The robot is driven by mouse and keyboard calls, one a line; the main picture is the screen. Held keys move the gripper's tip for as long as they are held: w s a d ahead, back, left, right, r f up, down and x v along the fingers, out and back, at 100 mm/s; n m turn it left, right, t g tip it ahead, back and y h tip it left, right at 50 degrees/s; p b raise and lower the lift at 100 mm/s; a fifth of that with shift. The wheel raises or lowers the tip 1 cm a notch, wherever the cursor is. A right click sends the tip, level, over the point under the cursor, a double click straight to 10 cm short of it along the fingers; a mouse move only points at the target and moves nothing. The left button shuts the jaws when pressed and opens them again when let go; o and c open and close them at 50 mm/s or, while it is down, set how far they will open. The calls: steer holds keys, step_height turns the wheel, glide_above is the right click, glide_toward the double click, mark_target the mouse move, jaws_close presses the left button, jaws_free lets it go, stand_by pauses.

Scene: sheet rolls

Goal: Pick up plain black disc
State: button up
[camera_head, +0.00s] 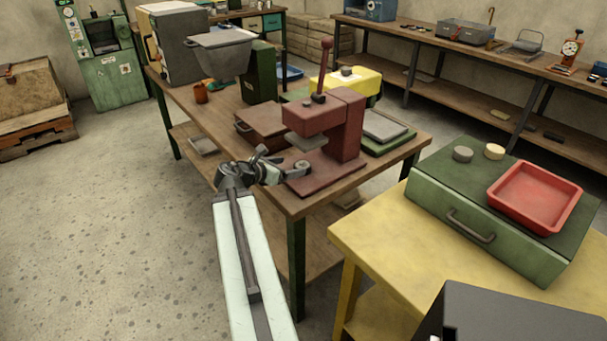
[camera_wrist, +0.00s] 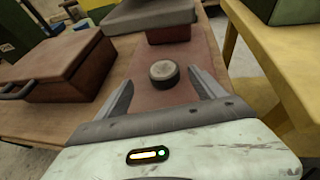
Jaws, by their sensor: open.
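A short round disc (camera_wrist: 164,72) with a worn grey top and dark side lies flat on the red base plate of a red press (camera_head: 340,130). In the head view the disc (camera_head: 303,165) is small and partly merges with my gripper. My gripper (camera_wrist: 159,84) is open and empty. In the wrist view its two fingers reach along either side toward the disc, with a visible gap on both sides. In the head view my gripper (camera_head: 282,166) is at the front left edge of the press base. I cannot tell its exact height above the plate.
The press head (camera_wrist: 150,15) overhangs just beyond the disc. A brown-red box (camera_wrist: 60,68) stands to the left. A green case (camera_head: 440,185) on a yellow table holds a grey disc (camera_head: 463,154), a cream disc (camera_head: 494,151) and a red tray (camera_head: 535,232).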

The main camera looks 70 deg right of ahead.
mark_target(302, 165)
steer(key=b+x, duration=0.1)
steer(key=x, duration=0.1)
steer(key=b+x, duration=0.1)
steer(key=x, duration=0.2)
steer(key=b+x, duration=0.1)
steer(key=x, duration=0.1)
steer(key=shift+s+d+f, duration=0.2)
steer(key=shift+s+f, duration=0.05)
steer(key=shift+s, duration=0.15)
steer(key=shift+a+r, duration=0.1)
steer(key=shift+r, duration=0.05)
steer(key=c, duration=1.6)
